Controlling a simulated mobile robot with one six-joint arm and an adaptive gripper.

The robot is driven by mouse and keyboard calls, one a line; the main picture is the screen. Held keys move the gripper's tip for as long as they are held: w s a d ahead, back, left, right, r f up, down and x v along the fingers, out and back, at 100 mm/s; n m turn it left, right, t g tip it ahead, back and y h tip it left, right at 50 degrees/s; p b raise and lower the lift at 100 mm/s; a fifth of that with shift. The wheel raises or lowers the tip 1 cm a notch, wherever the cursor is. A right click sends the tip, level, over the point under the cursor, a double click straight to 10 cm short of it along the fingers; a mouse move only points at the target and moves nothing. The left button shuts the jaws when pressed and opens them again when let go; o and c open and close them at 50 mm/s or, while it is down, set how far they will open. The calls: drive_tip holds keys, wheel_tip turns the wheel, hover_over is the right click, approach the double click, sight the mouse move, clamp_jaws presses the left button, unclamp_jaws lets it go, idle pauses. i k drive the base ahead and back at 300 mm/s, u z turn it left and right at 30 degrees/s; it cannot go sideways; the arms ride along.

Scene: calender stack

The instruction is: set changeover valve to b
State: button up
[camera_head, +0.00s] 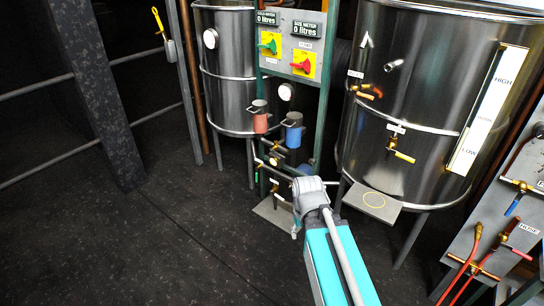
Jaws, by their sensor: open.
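I cannot tell which fitting is the changeover valve, and no readable A or B mark shows. Low pipework with small valves (274,161) stands under the panel, partly hidden by my arm. The control panel (290,47) above it has a green selector knob (270,45) and a red selector knob (302,66), each on a yellow plate. Brass valves (400,155) sit on the right tank (420,95). My teal arm reaches up from the bottom to a grey joint in front of the low pipework. My gripper's fingers do not show.
A left steel tank (228,70) stands behind. A red cup-shaped part (260,122) and a blue one (293,135) are under the panel. A small shelf (372,202) juts out right of my arm. A hose board (500,215) is at the right. Dark floor (150,240) is clear at left.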

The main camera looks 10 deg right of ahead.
sight(278, 154)
drive_tip(key=z, duration=0.1)
drive_tip(key=i, duration=0.95)
drive_tip(key=u, duration=0.05)
